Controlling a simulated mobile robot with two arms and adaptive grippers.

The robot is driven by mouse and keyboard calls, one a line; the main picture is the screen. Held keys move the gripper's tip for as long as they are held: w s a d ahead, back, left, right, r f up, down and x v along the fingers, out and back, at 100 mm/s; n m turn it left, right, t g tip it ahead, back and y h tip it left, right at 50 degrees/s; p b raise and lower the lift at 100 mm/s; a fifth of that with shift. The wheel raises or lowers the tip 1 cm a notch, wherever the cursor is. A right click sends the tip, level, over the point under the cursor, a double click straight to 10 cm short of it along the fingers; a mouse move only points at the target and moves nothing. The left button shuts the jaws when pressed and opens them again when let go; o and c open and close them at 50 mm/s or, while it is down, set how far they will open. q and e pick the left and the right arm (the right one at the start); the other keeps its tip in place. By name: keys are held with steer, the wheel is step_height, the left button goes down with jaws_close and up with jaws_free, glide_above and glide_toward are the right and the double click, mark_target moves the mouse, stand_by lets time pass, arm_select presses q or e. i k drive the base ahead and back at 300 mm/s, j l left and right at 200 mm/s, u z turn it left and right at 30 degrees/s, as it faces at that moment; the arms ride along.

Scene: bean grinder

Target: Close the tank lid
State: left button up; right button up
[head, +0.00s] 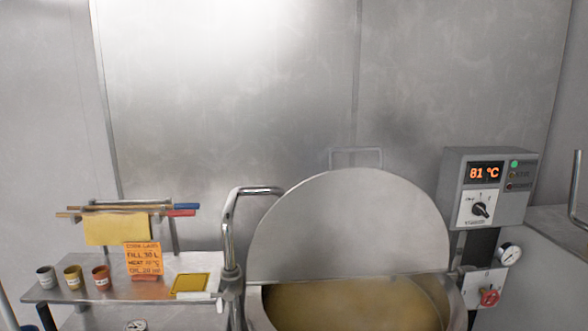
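The tank (257,303) stands at the lower centre right, with a yellowish-brown liquid (345,305) inside. Its round grey metal lid (347,225) stands raised upright at the tank's edge, so the opening is uncovered. A loop handle (356,151) shows above the lid's top edge, partly hidden behind the lid. Neither of my grippers is in the head view.
A control box (489,188) reading 81 °C stands right of the lid, with a gauge (509,253) and red valve knob (489,297) below. A curved pipe (230,215) rises left of the tank. A shelf (75,290) at left holds several cups and an orange card (143,260).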

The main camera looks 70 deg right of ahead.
mark_target(262, 265)
steer(key=z, duration=2.5)
